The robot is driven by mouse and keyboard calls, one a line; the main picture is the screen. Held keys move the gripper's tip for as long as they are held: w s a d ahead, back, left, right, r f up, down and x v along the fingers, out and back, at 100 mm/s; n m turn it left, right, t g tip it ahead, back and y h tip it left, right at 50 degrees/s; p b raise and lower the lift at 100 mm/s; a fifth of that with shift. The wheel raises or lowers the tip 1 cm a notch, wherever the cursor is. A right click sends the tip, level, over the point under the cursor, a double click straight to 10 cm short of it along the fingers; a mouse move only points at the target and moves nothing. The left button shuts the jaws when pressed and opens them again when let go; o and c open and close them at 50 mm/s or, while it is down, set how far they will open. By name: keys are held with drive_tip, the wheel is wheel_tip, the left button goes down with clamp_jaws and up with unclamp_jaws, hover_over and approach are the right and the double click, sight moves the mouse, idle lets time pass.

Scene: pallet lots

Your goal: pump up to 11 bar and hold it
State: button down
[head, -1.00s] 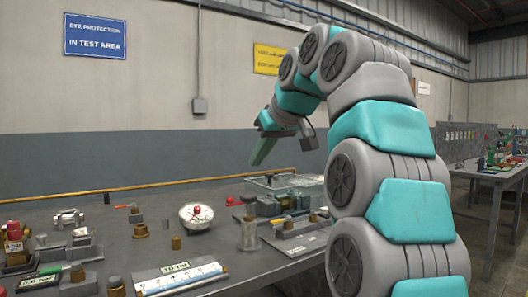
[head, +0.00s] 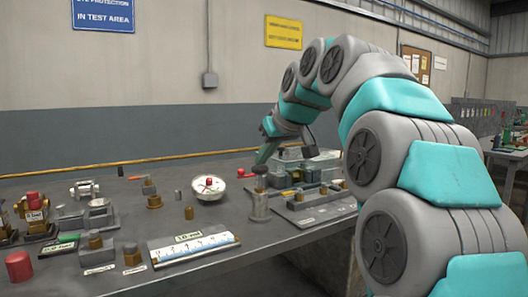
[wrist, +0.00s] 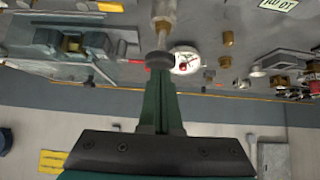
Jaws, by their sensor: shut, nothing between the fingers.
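My gripper (head: 265,154) has green fingers, shut and empty, pointing down. It is right above the dark round knob (head: 259,170) of an upright grey hand pump (head: 260,206) on the bench. In the wrist view, the fingertips (wrist: 160,78) are right at the knob (wrist: 159,60); I cannot tell whether they touch. A round white dial (head: 222,192) with a red centre stands left of the pump. A small display (head: 58,249) with a green edge lies at the left, its reading too small to be sure of.
A clear-lidded box (head: 290,153) and a plate with fittings (head: 315,207) are right of the pump. A scale block (head: 193,246) lies in front. Brass fittings (head: 154,200) and a red cap (head: 19,266) stand at left. A yellow pipe (head: 120,163) runs behind.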

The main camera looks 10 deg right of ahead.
sight(264, 171)
idle(0.3)
wheel_tip(264, 171, down, 4)
drive_tip(key=shift+r+b, duration=0.1)
drive_tip(key=shift+b, duration=1.1)
drive_tip(key=shift+r, duration=0.1)
drive_tip(key=w+r+p+v, duration=0.2)
drive_tip(key=v, duration=1.1)
drive_tip(key=shift+a, duration=0.3)
drive_tip(key=shift+r, duration=0.15)
